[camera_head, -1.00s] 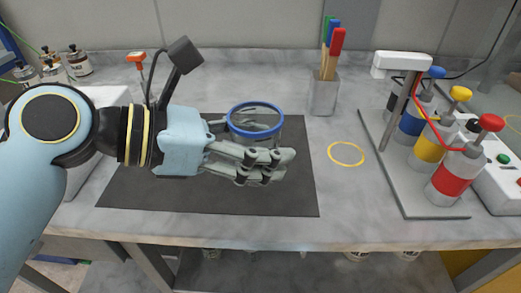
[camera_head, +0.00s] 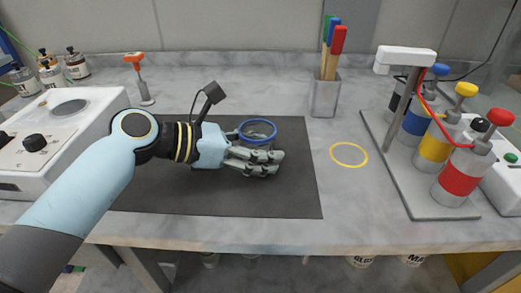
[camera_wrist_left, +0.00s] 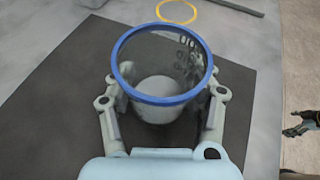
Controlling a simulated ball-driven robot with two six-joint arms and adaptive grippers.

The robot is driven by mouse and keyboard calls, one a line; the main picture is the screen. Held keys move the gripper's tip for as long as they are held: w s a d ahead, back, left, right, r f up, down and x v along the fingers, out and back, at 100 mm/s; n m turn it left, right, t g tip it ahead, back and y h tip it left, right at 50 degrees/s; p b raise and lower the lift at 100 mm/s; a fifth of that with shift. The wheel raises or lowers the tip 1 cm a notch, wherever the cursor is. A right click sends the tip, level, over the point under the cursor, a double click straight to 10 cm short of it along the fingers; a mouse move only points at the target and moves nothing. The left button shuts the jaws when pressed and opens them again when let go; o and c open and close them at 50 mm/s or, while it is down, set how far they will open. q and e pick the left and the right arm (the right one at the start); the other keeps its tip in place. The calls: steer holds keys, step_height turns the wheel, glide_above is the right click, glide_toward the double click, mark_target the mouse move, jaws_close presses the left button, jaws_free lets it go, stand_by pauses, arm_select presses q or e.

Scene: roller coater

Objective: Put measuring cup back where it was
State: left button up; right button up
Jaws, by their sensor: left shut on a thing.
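The measuring cup is clear with a blue rim (camera_head: 258,131) and is upright over the dark mat (camera_head: 225,198) in the head view. In the left wrist view the cup (camera_wrist_left: 165,75) shows dark markings on its wall and a pale bottom. My left gripper (camera_head: 272,163) is shut on the cup, one finger on each side. I cannot tell whether the cup's bottom touches the mat. A yellow ring (camera_head: 349,154) is marked on the table right of the mat, with nothing on it. My right gripper is not clearly in the head view.
A rack (camera_head: 425,205) with several colored pump bottles stands on the right. A metal holder with colored-handled tools (camera_head: 325,95) stands at the back. A white machine (camera_head: 60,140) is on the left, with an orange-topped tool (camera_head: 140,75) behind. The table's front edge (camera_head: 300,243) is clear.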

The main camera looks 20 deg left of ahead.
arm_select(q)
steer(key=o, duration=1.1)
steer(key=shift+f, duration=0.1)
steer(key=shift+o, duration=1)
steer(key=shift+s+a+r, duration=0.1)
steer(key=shift+r, duration=0.1)
steer(key=v, duration=1)
steer(key=shift+s+a+r+p, duration=0.1)
steer(key=shift+s+a+p, duration=0.15)
steer(key=shift+a+p, duration=0.1)
steer(key=shift+s+a+r, duration=0.25)
